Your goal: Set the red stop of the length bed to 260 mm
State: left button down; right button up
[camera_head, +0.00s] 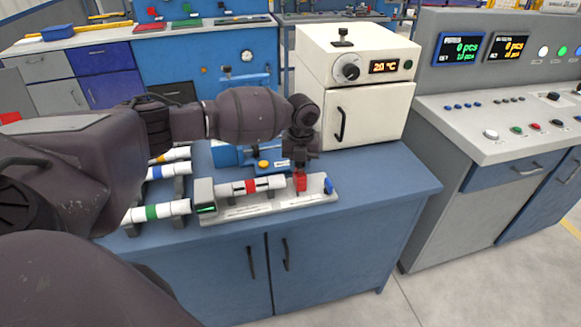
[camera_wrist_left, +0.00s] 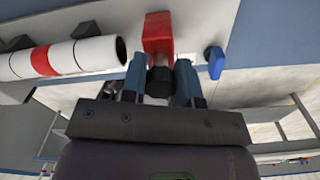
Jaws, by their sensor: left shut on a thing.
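The length bed (camera_head: 268,210) is a pale grey tray on the blue bench, with a small green-lit display at its left end. The red stop (camera_head: 300,183) stands near its right end. In the left wrist view the red stop (camera_wrist_left: 158,34) has a dark knob (camera_wrist_left: 160,80). My left gripper (camera_head: 301,167) reaches it from above; in the wrist view its blue-grey fingers (camera_wrist_left: 160,82) are shut on that knob. A white pipe with a red band (camera_wrist_left: 88,53) lies on the bed left of the stop, its open end near it. The display reading is too small to tell.
A blue end piece (camera_head: 329,186) sits right of the stop. Several banded white pipes lie on a dark rack (camera_head: 179,190) to the left. A white oven (camera_head: 364,95) stands behind, and a control console (camera_head: 500,120) is at the right.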

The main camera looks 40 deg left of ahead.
pick_arm(q)
jog(key=w+d+b, duration=0.1)
jog(key=w+d, duration=0.1)
jog(key=w, duration=0.1)
jog(key=shift+d, duration=0.25)
jog(key=shift+r, duration=0.15)
jog(key=c, duration=1.3)
grip_release()
jog(key=o, duration=0.4)
jog(key=shift+w+d, duration=0.15)
jog(key=shift+o, duration=0.2)
notch_tip(320, 180, up, 11)
jog(key=p, duration=0.1)
jog(key=shift+f, duration=0.2)
